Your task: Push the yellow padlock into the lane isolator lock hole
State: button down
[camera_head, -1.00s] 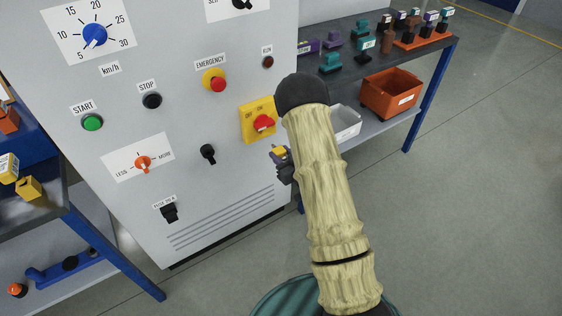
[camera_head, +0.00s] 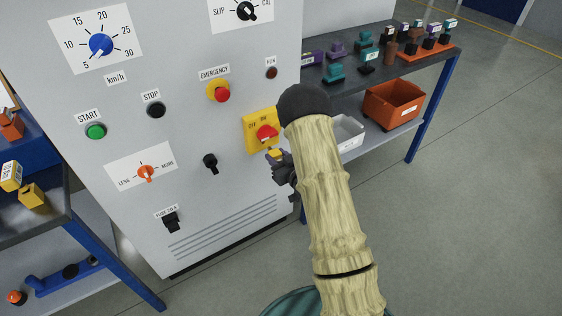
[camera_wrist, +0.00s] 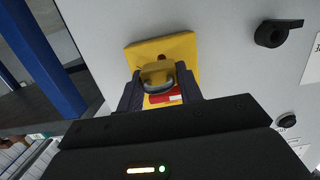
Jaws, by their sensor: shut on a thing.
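The lane isolator (camera_head: 259,129) is a yellow plate with a red rotary handle and OFF/ON marks, on the grey cabinet's front. My gripper (camera_head: 279,160) is just below and in front of it, shut on the yellow padlock (camera_head: 274,155). In the wrist view my gripper (camera_wrist: 161,92) has its two dark fingers on either side of the padlock (camera_wrist: 157,72), whose grey shackle shows. The isolator plate (camera_wrist: 181,47) is right behind the padlock, with part of its red handle below. The lock hole is hidden, and I cannot tell whether the shackle touches it.
The grey cabinet (camera_head: 192,215) carries a black switch (camera_head: 210,161), an emergency button (camera_head: 221,93) and other controls near the isolator. A shelf unit with an orange bin (camera_head: 393,104) and a white bin (camera_head: 348,133) stands to the right. A blue-legged bench (camera_head: 110,255) stands left.

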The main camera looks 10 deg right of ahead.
aim_at(272, 150)
jog(key=shift+w+a, duration=0.25)
jog(key=shift+w, duration=0.45)
jog(key=shift+d, duration=0.1)
jog(key=shift+s+r, duration=0.1)
dwell(0.4)
dwell(0.5)
jog(key=shift+w, duration=0.45)
jog(key=shift+w+a, duration=0.25)
jog(key=shift+w, duration=0.05)
jog(key=shift+b+x, duration=0.4)
jog(key=shift+x, duration=0.6)
jog(key=c, duration=0.9)
grip_release()
jog(key=shift+r, duration=0.15)
